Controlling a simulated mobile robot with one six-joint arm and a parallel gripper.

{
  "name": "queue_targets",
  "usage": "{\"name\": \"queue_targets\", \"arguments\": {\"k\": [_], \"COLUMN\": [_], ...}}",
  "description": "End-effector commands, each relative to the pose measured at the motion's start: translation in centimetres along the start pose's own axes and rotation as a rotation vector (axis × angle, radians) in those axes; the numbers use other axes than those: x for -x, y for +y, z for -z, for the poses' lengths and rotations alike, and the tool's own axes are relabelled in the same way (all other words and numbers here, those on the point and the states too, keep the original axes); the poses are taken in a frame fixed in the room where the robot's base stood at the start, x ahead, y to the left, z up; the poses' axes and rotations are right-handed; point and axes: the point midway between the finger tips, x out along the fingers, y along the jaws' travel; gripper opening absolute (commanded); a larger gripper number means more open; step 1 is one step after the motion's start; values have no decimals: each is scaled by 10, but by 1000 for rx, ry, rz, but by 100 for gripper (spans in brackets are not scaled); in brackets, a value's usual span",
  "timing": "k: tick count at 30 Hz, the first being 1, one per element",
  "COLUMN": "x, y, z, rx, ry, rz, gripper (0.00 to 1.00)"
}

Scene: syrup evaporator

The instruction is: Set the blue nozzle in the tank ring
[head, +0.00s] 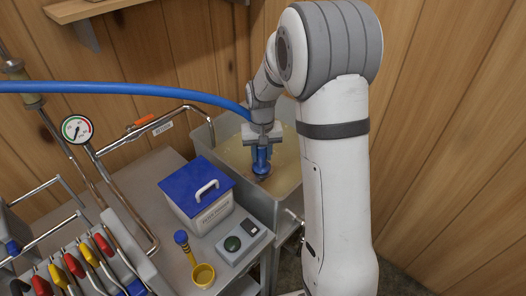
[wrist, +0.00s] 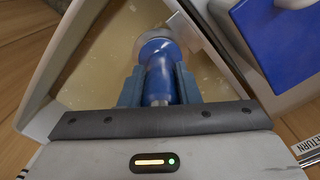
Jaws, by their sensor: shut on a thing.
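My gripper (head: 262,140) is over the tank (head: 204,137) and points down into it. In the wrist view, my gripper (wrist: 158,84) has its two blue-grey fingers shut on the blue nozzle (wrist: 158,58), one on each side. The nozzle also shows in the head view (head: 261,160), below my gripper and roughly upright. A grey metal piece (wrist: 190,32), probably the tank ring's bracket, reaches from the tank wall to the nozzle's far end. The ring's opening is hidden, so I cannot tell whether the nozzle is inside it.
A blue hose (head: 130,89) crosses from the left to my wrist. A white box with a blue lid (head: 196,185) stands beside the tank.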

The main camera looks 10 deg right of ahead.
Motion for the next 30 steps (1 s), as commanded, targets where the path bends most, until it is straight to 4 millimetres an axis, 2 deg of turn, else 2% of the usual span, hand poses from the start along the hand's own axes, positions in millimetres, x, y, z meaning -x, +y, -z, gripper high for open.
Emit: {"name": "queue_targets", "arguments": {"k": [8, 9, 18, 23, 30], "x": [-2, -2, -2, -3, -3], "y": [0, 0, 0, 0, 0], "z": [0, 0, 0, 0, 0], "rx": [1, 1, 1, 1, 1], "ry": [2, 2, 1, 0, 0], "rz": [0, 0, 0, 0, 0], "gripper": [0, 31, 55, 56, 75]}}
